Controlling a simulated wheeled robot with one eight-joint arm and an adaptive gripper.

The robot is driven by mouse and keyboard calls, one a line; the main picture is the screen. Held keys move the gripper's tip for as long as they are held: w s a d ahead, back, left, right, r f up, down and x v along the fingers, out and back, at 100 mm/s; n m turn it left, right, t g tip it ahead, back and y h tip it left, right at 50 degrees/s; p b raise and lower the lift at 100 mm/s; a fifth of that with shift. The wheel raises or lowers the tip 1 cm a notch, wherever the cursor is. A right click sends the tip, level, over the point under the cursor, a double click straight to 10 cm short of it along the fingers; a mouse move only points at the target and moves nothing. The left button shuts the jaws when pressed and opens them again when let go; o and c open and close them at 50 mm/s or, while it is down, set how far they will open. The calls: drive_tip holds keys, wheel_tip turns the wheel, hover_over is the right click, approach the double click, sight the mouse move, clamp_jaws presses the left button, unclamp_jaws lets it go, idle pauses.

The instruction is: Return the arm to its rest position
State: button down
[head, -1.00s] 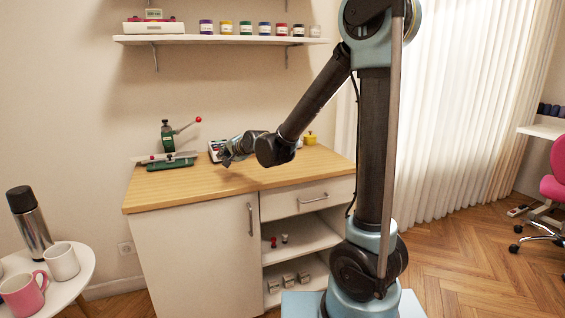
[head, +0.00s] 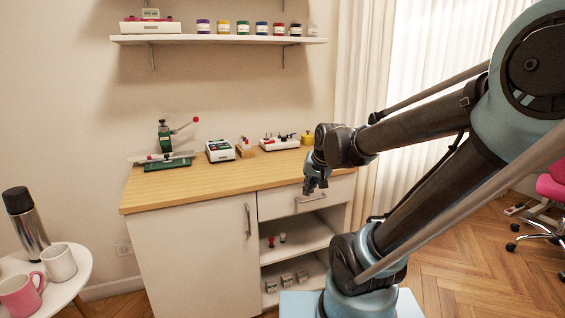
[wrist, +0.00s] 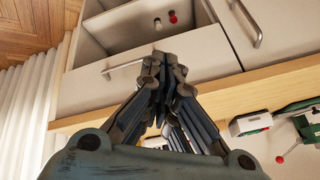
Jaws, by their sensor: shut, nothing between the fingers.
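My gripper (head: 315,186) hangs in front of the right end of the wooden-topped cabinet (head: 183,232), near its drawer and drawer handle (head: 311,198). The fingers point down. In the wrist view my gripper (wrist: 165,62) is shut with its fingertips together and nothing between them. The arm is folded back toward the right side of the head view, with its large elbow joint high at the right. The fingers partly cover the drawer front in the wrist view.
On the cabinet top are a green press (head: 168,150), a white device (head: 220,151), a white tray of tools (head: 279,142) and a yellow pot (head: 308,138). A wall shelf (head: 215,40) holds several jars. A side table (head: 75,272) with mugs and a flask (head: 27,222) stands left.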

drive_tip(key=s+d+f+n+g+h, duration=0.1)
drive_tip(key=s+d+f, duration=0.2)
drive_tip(key=s+d, duration=0.2)
drive_tip(key=s+d+f+n+g+h, duration=0.1)
drive_tip(key=s+d+f, duration=0.3)
drive_tip(key=s, duration=0.7)
drive_tip(key=shift+s+d+g, duration=0.3)
drive_tip(key=shift+d+g, duration=0.25)
drive_tip(key=shift+g, duration=0.25)
drive_tip(key=shift+w, duration=0.1)
drive_tip(key=shift+w+f, duration=0.15)
drive_tip(key=shift+w, duration=0.2)
